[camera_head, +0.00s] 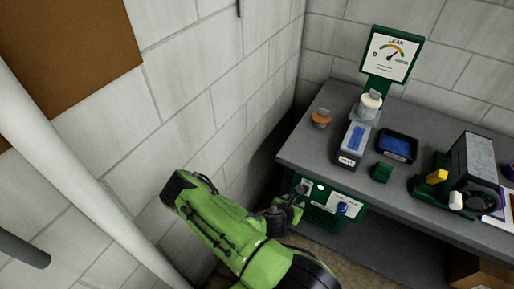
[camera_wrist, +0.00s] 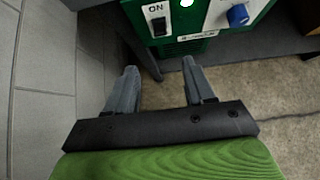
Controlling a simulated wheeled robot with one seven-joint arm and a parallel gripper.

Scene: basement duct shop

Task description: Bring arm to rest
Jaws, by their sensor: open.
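My green arm reaches up from the bottom of the head view, in front of the block wall and left of the workbench. My gripper (camera_head: 296,192) is beside the bench's left front corner, close to a green control panel (camera_head: 330,201). In the wrist view my gripper (camera_wrist: 160,78) has its two grey fingers well apart with nothing between them. The panel (camera_wrist: 205,22) lies beyond the fingertips, with a black ON switch, a lit white lamp and a blue knob. I cannot tell whether a finger touches it.
The grey workbench (camera_head: 310,152) carries a leak gauge (camera_head: 388,55), a grey box (camera_head: 353,145), a black tray (camera_head: 398,146), a green block (camera_head: 381,172) and an orange-topped jar (camera_head: 321,118). A white pipe (camera_head: 70,165) runs along the left. Floor (camera_wrist: 270,105) shows below the panel.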

